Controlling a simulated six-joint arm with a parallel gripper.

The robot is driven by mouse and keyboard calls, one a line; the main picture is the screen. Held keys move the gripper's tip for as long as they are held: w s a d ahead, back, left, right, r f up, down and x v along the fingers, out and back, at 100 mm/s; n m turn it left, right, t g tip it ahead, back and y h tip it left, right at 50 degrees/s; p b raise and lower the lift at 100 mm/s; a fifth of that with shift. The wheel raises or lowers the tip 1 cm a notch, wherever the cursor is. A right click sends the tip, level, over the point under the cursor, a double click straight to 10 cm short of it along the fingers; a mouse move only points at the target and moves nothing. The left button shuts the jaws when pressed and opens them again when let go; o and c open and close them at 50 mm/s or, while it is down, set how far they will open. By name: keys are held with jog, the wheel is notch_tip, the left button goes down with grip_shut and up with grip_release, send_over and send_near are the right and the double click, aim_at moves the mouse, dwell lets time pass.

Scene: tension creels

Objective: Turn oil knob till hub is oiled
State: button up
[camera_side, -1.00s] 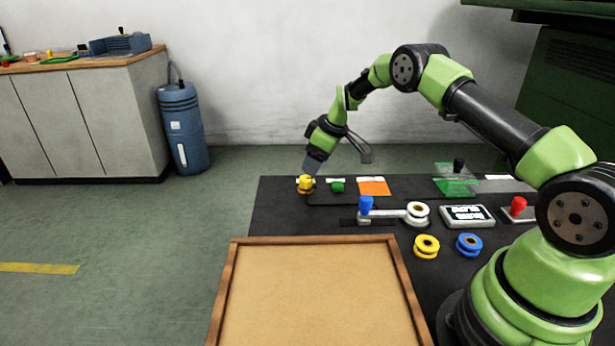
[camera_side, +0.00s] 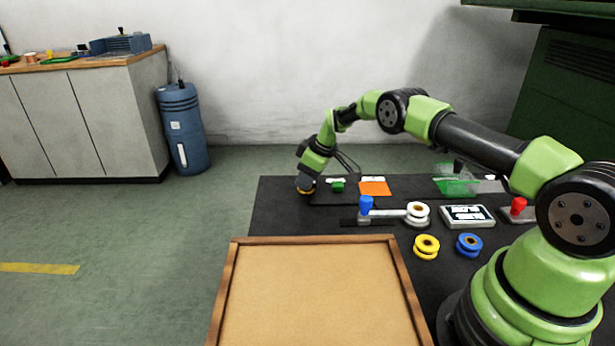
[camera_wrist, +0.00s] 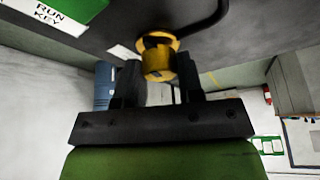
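A yellow knob (camera_side: 305,192), which looks like the oil knob, stands at the far left corner of the dark panel. In the wrist view the yellow knob (camera_wrist: 158,62) is upright between my two fingers. My gripper (camera_side: 305,184) points down over it in the side view and hides most of it. In the wrist view my gripper (camera_wrist: 160,82) has its fingers apart, and I see no clear grip on the knob. A white round hub (camera_side: 418,211) sits at the right end of a pale arm with a blue knob (camera_side: 365,204). I cannot tell whether it is oiled.
Close to my gripper are a small green knob (camera_side: 337,186) and an orange patch (camera_side: 374,187). A yellow spool (camera_side: 426,246), a blue spool (camera_side: 469,245), a display (camera_side: 467,215) and a red knob (camera_side: 518,206) lie to the right. An empty wooden tray (camera_side: 228,296) fills the front.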

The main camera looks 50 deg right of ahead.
jog(key=shift+m, duration=0.3)
jog(key=shift+c, duration=0.3)
jog(key=m+h, duration=0.1)
jog(key=m, duration=0.1)
jog(key=shift+a+m, duration=0.1)
jog(key=shift+m, duration=0.3)
jog(key=m+h, duration=0.2)
jog(key=m, duration=0.2)
jog(key=shift+a, duration=0.1)
jog(key=m, duration=0.2)
jog(key=m+h, duration=0.1)
jog(key=m, duration=0.1)
jog(key=shift+w+m+g+h, duration=0.1)
jog(key=shift+m+g+h, duration=0.2)
jog(key=shift+m, duration=0.1)
jog(key=shift+m+g+h, duration=0.4)
jog(key=shift+m+h, duration=0.1)
jog(key=shift+m, duration=1.1)
jog(key=o, duration=0.9)
